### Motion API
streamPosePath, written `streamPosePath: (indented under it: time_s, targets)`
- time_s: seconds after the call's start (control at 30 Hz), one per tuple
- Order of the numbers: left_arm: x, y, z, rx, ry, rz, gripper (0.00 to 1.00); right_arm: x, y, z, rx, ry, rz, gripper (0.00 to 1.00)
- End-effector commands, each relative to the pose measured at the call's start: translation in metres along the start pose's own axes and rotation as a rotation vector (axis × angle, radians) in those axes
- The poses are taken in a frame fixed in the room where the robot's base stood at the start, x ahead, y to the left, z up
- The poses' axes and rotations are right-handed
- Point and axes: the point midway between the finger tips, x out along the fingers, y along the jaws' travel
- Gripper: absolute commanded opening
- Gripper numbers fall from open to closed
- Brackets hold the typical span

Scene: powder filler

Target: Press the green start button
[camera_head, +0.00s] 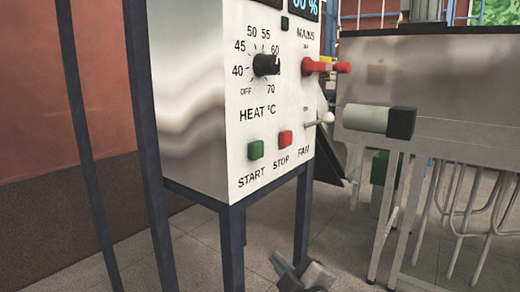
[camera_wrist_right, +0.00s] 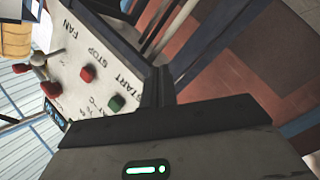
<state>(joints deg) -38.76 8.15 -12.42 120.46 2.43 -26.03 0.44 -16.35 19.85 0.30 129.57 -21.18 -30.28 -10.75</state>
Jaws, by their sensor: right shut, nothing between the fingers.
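The green start button (camera_head: 256,150) sits low on the white front panel (camera_head: 240,115) of the control box, above the printed word START. It also shows in the right wrist view (camera_wrist_right: 117,103), just beyond the dark gripper edge. My right gripper (camera_head: 298,272) is at the bottom of the head view, shut and empty. It is below the panel and apart from the button. My left gripper is not in view.
A red stop button (camera_head: 285,138) is right of the green one. A fan switch (camera_head: 325,118), red mains switch (camera_head: 320,66) and black heat knob (camera_head: 265,65) are nearby. Dark blue legs (camera_head: 231,245) support the box. A metal tank (camera_head: 450,90) stands at the right.

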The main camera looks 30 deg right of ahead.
Motion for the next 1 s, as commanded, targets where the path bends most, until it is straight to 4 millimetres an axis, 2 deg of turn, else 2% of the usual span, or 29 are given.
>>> streamPosePath:
  time_s: [0.03,0.2,0.3,0.4,0.5,0.6,1.0]
  targets:
    - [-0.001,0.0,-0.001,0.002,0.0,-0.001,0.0,0.005,0.026,-0.01,-0.056,0.02,0.061,0.0]
    - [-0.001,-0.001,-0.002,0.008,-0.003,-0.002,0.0,0.011,0.101,-0.039,-0.229,0.057,0.257,0.0]
    - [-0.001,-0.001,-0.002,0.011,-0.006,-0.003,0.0,0.008,0.137,-0.054,-0.308,0.067,0.356,0.0]
    - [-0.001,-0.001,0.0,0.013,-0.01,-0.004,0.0,0.004,0.163,-0.065,-0.366,0.069,0.432,0.0]
    - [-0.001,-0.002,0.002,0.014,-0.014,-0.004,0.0,0.001,0.179,-0.072,-0.401,0.07,0.481,0.0]
    - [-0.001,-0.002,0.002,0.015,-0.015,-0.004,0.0,-0.002,0.186,-0.075,-0.418,0.069,0.505,0.0]
    - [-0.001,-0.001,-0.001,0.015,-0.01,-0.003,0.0,-0.001,0.187,-0.076,-0.42,0.069,0.509,0.0]
